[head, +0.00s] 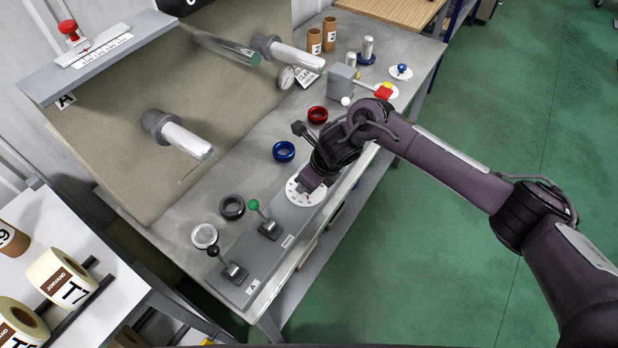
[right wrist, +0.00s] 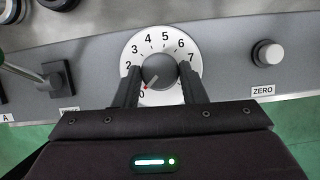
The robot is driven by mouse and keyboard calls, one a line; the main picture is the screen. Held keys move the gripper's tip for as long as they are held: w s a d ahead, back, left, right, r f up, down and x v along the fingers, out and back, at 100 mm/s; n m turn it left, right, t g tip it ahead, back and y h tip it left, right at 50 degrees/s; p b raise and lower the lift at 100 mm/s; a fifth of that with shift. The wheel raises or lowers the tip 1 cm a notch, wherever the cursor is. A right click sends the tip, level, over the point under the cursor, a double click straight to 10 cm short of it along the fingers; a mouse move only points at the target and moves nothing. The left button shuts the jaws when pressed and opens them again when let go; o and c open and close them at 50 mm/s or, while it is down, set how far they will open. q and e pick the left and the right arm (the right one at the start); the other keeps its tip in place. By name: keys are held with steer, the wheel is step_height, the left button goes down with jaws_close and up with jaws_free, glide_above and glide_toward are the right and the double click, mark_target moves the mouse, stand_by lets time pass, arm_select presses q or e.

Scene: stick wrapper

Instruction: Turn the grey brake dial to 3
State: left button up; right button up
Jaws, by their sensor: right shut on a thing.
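The grey brake dial (right wrist: 160,67) is a round knob on a white number plate (right wrist: 148,34) set in a grey panel. Numbers 2 to 7 read clearly around the top. The red pointer points down-left at about 0; the 1 is hidden behind a finger. My right gripper (right wrist: 160,78) is shut on the knob, one finger on each side. In the head view my right gripper (head: 311,184) comes down over the white dial plate (head: 299,199), which it partly covers. My left gripper is not in view.
A ZERO button (right wrist: 267,53) is right of the dial. Green (head: 254,204) and black (head: 212,251) levers stand on the same panel. Blue (head: 284,152), red (head: 317,115) and black (head: 231,208) rings lie nearby. A grey block (head: 342,82) stands behind my arm.

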steer(key=m+t, duration=0.1)
steer(key=m, duration=0.2)
steer(key=shift+s+a+m+h, duration=0.1)
steer(key=shift+a+m+h, duration=0.05)
steer(key=shift+m+h, duration=0.2)
steer(key=m, duration=0.2)
steer(key=m+h+p, duration=0.1)
steer(key=shift+a+r+m+t+h+p, duration=0.15)
steer(key=shift+m+t+h+p, duration=0.15)
steer(key=shift+m+t, duration=0.1)
steer(key=m+h+p, duration=0.1)
steer(key=m+p, duration=0.1)
steer(key=m+h+p, duration=0.1)
steer(key=m+p, duration=0.1)
steer(key=m, duration=0.1)
steer(key=shift+s+a, duration=0.1)
steer(key=shift+a, duration=0.1)
steer(key=m+h+p, duration=0.1)
steer(key=m, duration=0.1)
steer(key=shift+m+p, duration=0.35)
steer(key=shift+a+m+h+p, duration=0.1)
steer(key=shift+m+h+p, duration=0.25)
steer(key=shift+m+p, duration=0.45)
steer(key=shift+m+g, duration=0.3)
steer(key=shift+m, duration=0.1)
steer(key=o, duration=1)
